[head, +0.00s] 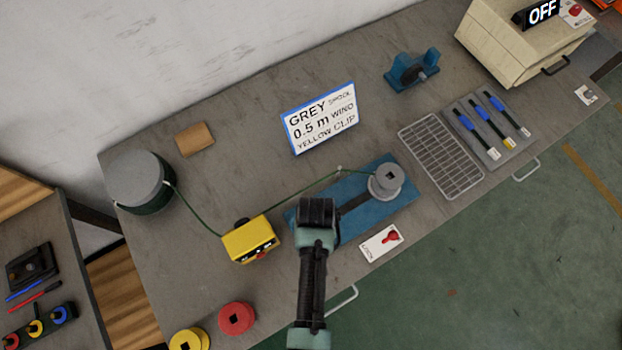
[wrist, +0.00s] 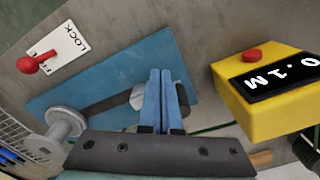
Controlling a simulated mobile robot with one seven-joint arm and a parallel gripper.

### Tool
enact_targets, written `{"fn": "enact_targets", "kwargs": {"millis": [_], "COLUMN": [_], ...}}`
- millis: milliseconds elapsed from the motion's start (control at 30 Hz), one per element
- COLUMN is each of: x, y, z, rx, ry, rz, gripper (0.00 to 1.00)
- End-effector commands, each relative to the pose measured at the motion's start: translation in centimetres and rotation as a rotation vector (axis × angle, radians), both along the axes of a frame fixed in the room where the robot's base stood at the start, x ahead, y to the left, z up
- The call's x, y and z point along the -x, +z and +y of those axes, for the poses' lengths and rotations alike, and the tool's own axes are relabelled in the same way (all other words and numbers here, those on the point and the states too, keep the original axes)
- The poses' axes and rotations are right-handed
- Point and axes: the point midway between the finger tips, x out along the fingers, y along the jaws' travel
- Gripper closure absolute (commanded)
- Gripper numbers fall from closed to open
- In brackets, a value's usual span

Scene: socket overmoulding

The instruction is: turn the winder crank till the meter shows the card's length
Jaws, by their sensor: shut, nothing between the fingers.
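The card (head: 318,118) stands at the back of the bench and reads grey spool, 0.5 m wind, yellow clip. The yellow meter (head: 250,240) reads 0.1 M in the wrist view (wrist: 270,85). The winder has a blue base (head: 403,207) with a grey spool (head: 385,180) at its right end; the spool also shows in the wrist view (wrist: 62,130). My gripper (head: 317,205) is over the base's left part, its blue fingers (wrist: 160,95) shut and empty. A pale round part (wrist: 137,98) and dark bar lie beside the fingers; whether they are the crank, I cannot tell.
A green wire runs from the large reel (head: 140,182) through the meter to the winder. A lock plate with a red lever (head: 382,243) lies in front of the base. A wire rack (head: 440,155) stands right of it. Red (head: 237,318) and yellow (head: 188,340) spools lie front left.

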Motion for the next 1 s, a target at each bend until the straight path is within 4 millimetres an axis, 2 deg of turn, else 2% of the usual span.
{"fn": "enact_targets", "kwargs": {"millis": [133, 467, 767, 1000], "x": [-0.4, -0.5, -1.6, -1.6], "y": [0.0, 0.0, 0.0, 0.0], "z": [0.9, 1.1, 2.4, 2.4], "rx": [0.000, 0.000, 0.000, 0.000], "ry": [0.002, 0.001, 0.002, 0.001], "rz": [-0.001, -0.001, -0.002, -0.001], "gripper": [1.00, 1.00, 1.00, 1.00]}}
